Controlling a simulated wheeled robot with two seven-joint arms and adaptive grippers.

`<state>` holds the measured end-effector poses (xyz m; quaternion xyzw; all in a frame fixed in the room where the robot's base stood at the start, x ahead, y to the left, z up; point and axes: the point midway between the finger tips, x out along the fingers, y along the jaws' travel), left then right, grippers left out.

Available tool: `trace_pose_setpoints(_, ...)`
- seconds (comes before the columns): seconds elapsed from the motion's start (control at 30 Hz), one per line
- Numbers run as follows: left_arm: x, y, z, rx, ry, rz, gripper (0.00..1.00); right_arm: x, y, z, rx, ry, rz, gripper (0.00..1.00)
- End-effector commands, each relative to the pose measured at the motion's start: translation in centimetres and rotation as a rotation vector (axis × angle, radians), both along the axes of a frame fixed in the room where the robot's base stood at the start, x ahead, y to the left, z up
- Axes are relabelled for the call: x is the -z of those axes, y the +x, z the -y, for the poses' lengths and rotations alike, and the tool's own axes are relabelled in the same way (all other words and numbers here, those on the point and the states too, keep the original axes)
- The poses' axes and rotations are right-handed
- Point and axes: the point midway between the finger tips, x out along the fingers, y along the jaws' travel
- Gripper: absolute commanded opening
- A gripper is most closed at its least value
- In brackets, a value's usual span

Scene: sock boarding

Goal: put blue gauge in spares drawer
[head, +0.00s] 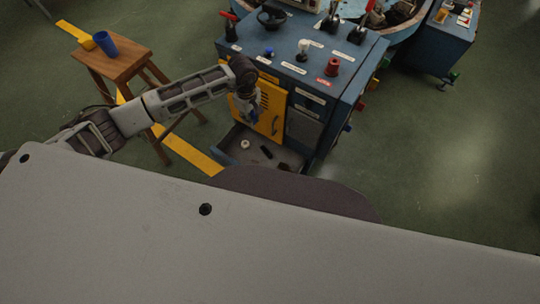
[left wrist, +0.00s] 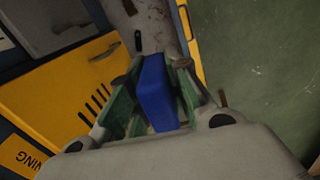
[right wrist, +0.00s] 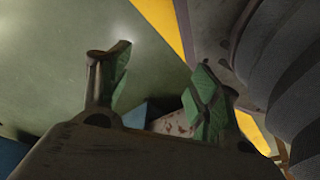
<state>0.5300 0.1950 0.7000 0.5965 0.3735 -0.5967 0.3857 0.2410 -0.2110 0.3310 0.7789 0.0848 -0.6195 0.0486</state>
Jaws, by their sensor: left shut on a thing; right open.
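My left gripper (head: 249,112) is in front of the blue cabinet, beside its yellow door and above the open drawer. In the left wrist view the left gripper (left wrist: 152,92) is shut on the blue gauge (left wrist: 157,92), a blue block between its green-lined fingers. The gauge shows only as a small dark blue bit in the head view. The open spares drawer (head: 232,151) is low on the cabinet and holds a pale ring and dark pieces. My right gripper (right wrist: 160,80) is open and empty in the right wrist view; it is hidden in the head view.
The yellow door (head: 271,108) is next to my left gripper. A wooden stool (head: 118,66) with a blue cup (head: 105,43) stands at the left. The cabinet top (head: 292,72) carries several knobs and levers. Green floor (head: 440,170) is clear at the right.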

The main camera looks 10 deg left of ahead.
Motion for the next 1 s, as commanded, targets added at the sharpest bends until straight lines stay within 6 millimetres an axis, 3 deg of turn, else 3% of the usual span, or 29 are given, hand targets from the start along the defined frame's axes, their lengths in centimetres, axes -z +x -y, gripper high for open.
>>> trace_pose_setpoints(0.5, 7.3, 0.5, 0.9, -0.387, -0.004, -0.005, 0.0, -2.0, 3.8, -2.1, 0.003, 0.043, 0.048, 0.63)
trace_pose_setpoints(1.0, 14.0, 0.8, 1.7, -0.725, -0.007, -0.011, 0.0, -3.9, 6.0, -3.8, 0.005, 0.092, 0.099, 0.63)
